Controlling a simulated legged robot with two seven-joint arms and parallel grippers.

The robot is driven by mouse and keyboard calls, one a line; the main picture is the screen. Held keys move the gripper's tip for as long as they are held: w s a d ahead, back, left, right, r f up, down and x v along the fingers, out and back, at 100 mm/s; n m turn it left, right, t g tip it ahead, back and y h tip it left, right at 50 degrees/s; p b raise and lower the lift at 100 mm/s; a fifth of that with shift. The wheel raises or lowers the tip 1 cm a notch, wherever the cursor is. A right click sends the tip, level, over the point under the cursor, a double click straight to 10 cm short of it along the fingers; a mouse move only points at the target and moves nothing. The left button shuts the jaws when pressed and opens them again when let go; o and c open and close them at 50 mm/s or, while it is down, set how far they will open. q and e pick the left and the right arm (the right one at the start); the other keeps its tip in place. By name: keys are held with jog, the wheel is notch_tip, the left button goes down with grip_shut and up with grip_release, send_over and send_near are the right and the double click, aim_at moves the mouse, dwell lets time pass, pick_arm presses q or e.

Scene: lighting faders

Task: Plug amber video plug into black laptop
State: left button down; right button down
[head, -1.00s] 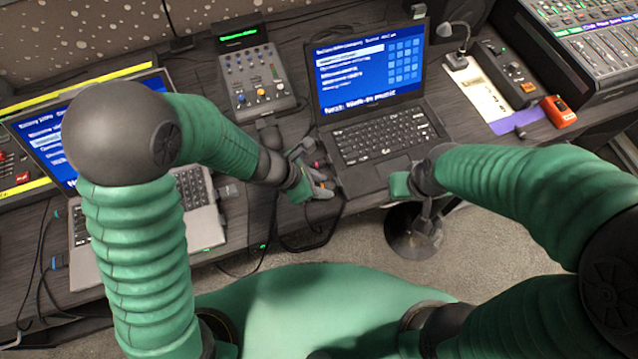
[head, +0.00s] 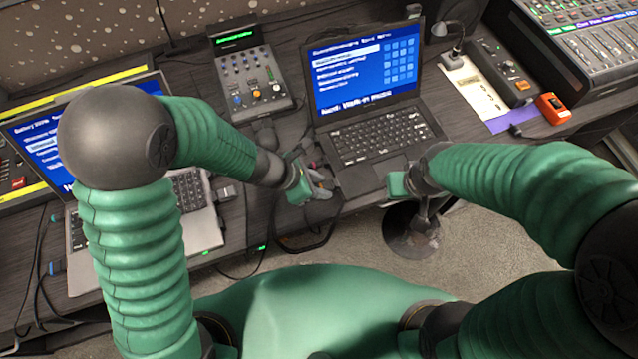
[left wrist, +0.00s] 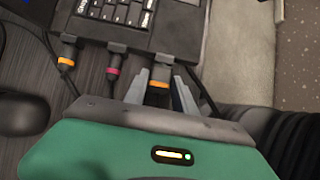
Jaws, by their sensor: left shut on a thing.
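The black laptop (head: 365,145) stands open on the desk with a blue screen; its edge with the ports shows in the left wrist view (left wrist: 188,22). My left gripper (head: 322,190) is at the laptop's left side. In the left wrist view its grey fingers (left wrist: 160,92) are shut around the amber-banded video plug (left wrist: 159,84). The plug points at the laptop's edge and its tip is at or very close to it; I cannot tell if it is inserted. My right gripper (head: 420,195) is by the laptop's front right; its fingers are unclear.
Beside the held plug, a magenta-banded plug (left wrist: 113,72) and an orange-banded plug (left wrist: 66,62) sit at the same laptop edge. A grey laptop (head: 205,228) stands at left, a small mixer (head: 255,85) behind. A black mouse (left wrist: 22,112) lies on the desk.

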pick_arm(q)
jog(key=shift+d+r, duration=0.1)
jog(key=shift+d, duration=0.05)
jog(key=c, duration=0.9)
grip_release()
jog(key=shift+w+d, duration=0.1)
jog(key=shift+c, duration=0.2)
